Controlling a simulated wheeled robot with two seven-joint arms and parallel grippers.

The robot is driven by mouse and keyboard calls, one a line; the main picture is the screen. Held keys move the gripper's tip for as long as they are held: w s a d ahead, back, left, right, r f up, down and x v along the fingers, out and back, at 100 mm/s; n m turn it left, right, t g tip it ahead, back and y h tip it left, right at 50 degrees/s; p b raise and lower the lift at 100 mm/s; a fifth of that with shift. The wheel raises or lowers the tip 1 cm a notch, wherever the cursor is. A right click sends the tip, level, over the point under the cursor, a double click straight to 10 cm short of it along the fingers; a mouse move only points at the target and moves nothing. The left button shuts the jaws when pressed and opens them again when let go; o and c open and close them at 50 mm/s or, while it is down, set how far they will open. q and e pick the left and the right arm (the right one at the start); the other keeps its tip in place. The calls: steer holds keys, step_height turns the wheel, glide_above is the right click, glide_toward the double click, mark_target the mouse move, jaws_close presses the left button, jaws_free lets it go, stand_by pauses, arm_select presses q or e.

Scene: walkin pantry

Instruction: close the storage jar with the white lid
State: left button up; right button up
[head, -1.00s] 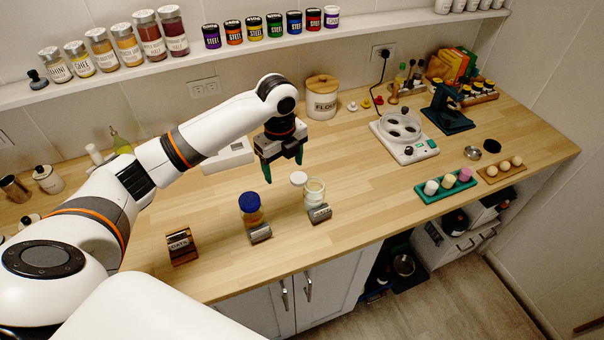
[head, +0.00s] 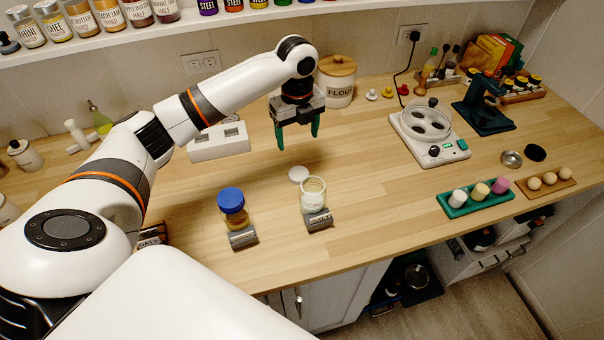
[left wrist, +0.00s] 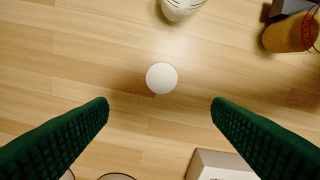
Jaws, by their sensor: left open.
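The white lid (head: 298,174) lies flat on the wooden counter just behind the open glass storage jar (head: 313,192). The jar stands upright behind a grey label block, with pale contents. In the left wrist view the lid (left wrist: 161,78) is centred ahead of the fingers and the jar (left wrist: 183,8) is cut by the top edge. My left gripper (head: 298,138) is open and empty, pointing down above the counter, behind the lid. Its green fingers (left wrist: 160,105) show wide apart on either side in the wrist view. My right gripper is not seen.
A blue-lidded jar (head: 232,208) stands left of the storage jar with its own label block. A flour canister (head: 340,88) and a white box (head: 219,141) stand behind. A white device (head: 430,135) and a green tray (head: 475,203) are to the right. Counter around the lid is clear.

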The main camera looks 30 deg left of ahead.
arm_select(q)
steer(key=p, duration=0.2)
glide_above(298, 172)
step_height(298, 172, down, 6)
steer(key=shift+r, duration=0.1)
steer(key=shift+f, duration=0.4)
